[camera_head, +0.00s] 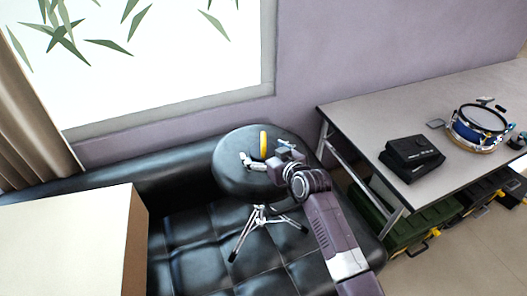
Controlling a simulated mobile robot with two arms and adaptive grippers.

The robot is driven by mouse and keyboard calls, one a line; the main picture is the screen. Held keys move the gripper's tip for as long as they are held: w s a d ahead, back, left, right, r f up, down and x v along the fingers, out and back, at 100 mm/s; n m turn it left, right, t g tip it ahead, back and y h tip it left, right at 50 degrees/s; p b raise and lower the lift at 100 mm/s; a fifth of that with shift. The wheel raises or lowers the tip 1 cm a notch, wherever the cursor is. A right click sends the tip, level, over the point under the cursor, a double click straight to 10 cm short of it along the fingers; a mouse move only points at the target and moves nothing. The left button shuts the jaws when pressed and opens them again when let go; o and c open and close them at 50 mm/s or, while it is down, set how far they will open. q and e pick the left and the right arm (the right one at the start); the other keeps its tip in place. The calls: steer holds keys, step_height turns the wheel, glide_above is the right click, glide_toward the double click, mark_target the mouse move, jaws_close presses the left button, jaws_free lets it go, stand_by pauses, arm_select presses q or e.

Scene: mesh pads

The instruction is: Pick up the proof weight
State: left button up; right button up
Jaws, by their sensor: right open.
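My right gripper (274,160) reaches in from the lower right, over the round black stool seat (232,180), and is open. Small things stand on the seat around its fingers. A yellow upright piece (263,142) stands just behind the fingers. A small pale metallic piece (246,159) is at their left. A light blue piece (288,145) shows behind the gripper at the right. I cannot tell for sure which of these is the proof weight, or whether the fingers touch any of them. The gripper hides part of the seat. My left gripper is not in view.
The stool's chrome tripod (260,222) stands at a black tufted sofa (190,240). A grey table (360,112) at the right holds a black case (412,157) and a blue drum (476,128). Green bins (412,232) sit under it. A pale box (75,235) fills the lower left.

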steer(key=shift+c, duration=0.4)
steer(key=c, duration=2.1)
steer(key=shift+w+r, duration=0.15)
steer(key=shift+r, duration=0.15)
